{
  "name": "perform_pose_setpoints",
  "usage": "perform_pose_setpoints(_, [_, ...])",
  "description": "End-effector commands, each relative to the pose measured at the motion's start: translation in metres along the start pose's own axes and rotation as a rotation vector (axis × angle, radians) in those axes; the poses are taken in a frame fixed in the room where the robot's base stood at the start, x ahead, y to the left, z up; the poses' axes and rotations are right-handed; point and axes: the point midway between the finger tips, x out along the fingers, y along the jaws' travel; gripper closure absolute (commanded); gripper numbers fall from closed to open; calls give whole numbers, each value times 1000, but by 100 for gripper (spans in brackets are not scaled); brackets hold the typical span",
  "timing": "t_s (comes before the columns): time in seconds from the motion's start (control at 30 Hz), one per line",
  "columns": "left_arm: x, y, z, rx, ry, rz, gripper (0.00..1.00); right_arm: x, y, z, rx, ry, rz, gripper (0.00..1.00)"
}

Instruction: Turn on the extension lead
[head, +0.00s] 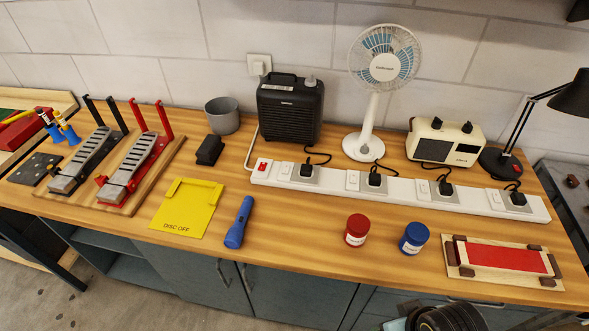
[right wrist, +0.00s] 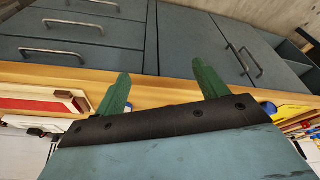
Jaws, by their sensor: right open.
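The extension lead (head: 400,189) is a long white strip lying across the bench in the head view. A red switch (head: 262,165) sits at its left end; its rocker position is too small to tell. Several black plugs sit in its sockets, each beside a small white switch. A pale cable runs from its left end up towards the wall socket (head: 259,65). My right gripper (right wrist: 160,70) is open and empty in the right wrist view, its green fingers spread over the bench's front edge, away from the switch. My left gripper is not in view.
A black heater (head: 290,108), white fan (head: 383,75), cream radio-like box (head: 445,141) and black lamp (head: 502,160) stand behind the lead. Bare bench lies between torch and red jar.

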Motion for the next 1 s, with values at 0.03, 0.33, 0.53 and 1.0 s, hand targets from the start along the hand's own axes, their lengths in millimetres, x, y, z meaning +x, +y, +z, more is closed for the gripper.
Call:
perform_pose_setpoints(0.03, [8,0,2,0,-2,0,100,21,-1,5,-1,-8,0,28])
perform_pose_setpoints(0.33, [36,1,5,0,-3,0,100,133,-6,40,-7,-48,-8,28])
perform_pose_setpoints(0.53, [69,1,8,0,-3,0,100,243,-12,99,-14,-91,-14,28])
perform_pose_setpoints(1.0, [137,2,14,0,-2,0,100,407,-18,287,-37,-181,-23,28])
